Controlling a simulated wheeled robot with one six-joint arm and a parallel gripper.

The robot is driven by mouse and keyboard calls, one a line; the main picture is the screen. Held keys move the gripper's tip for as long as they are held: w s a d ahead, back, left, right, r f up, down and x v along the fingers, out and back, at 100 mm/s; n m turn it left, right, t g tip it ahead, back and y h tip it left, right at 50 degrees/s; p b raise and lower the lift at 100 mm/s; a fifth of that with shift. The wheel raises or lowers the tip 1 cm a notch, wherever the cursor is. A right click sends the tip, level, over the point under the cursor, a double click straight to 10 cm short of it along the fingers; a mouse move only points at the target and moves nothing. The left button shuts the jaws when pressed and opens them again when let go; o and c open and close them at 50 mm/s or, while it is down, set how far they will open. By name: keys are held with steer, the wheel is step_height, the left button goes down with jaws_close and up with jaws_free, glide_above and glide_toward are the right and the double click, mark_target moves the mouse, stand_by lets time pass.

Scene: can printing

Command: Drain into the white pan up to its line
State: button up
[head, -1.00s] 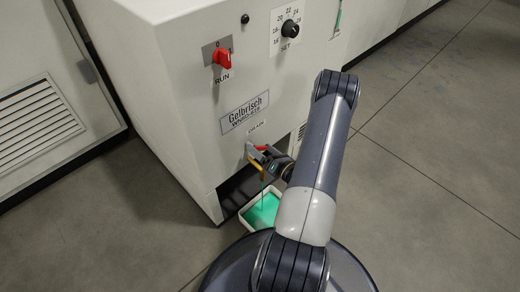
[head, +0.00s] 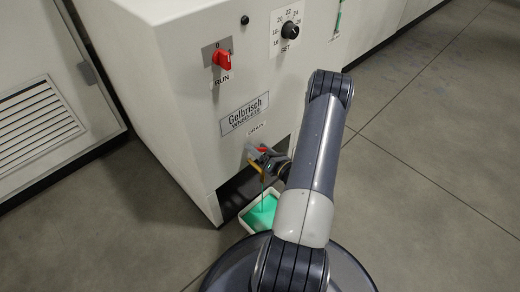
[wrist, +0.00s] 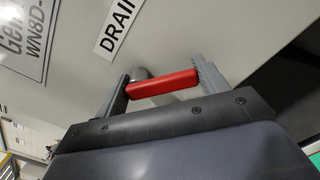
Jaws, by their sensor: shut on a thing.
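My gripper (head: 268,159) is shut on the red drain handle (wrist: 163,84) below the DRAIN label (wrist: 118,26). In the wrist view one finger is at each end of the red handle, with a grey round fitting behind it. A thin stream of green liquid (head: 263,190) falls from the brass-coloured spout into the white pan (head: 243,219). The pan stands on the floor, partly under the machine, and green liquid (head: 263,211) covers its bottom. My arm and base hide part of its right and near side. I cannot make out the pan's line.
The white machine (head: 170,90) fills the upper left, with a red RUN switch (head: 222,61) and a black SET dial (head: 290,30) above the drain. A vented cabinet (head: 40,115) stands at the far left. The grey floor on the right is clear.

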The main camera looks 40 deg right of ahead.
steer(key=shift+n, duration=0.3)
steer(key=n, duration=0.1)
steer(key=n+b, duration=0.1)
steer(key=n, duration=0.1)
steer(key=shift+d+r+b, duration=0.25)
steer(key=shift+r+b, duration=0.1)
steer(key=shift+r+n+b, duration=0.25)
steer(key=shift+n+b, duration=0.1)
steer(key=shift+n, duration=0.6)
steer(key=shift+r+n+b, duration=0.2)
steer(key=shift+n+b, duration=0.15)
steer(key=shift+n, duration=0.6)
steer(key=shift+r, duration=0.1)
steer(key=o, duration=0.9)
steer(key=shift+o, duration=0.2)
steer(key=s+d+p, duration=0.1)
steer(key=s+p, duration=0.1)
steer(key=s, duration=0.8)
steer(key=shift+s+d+p, duration=0.25)
steer(key=shift+s+p, duration=0.05)
steer(key=shift+s, duration=0.05)
steer(key=shift+w, duration=0.15)
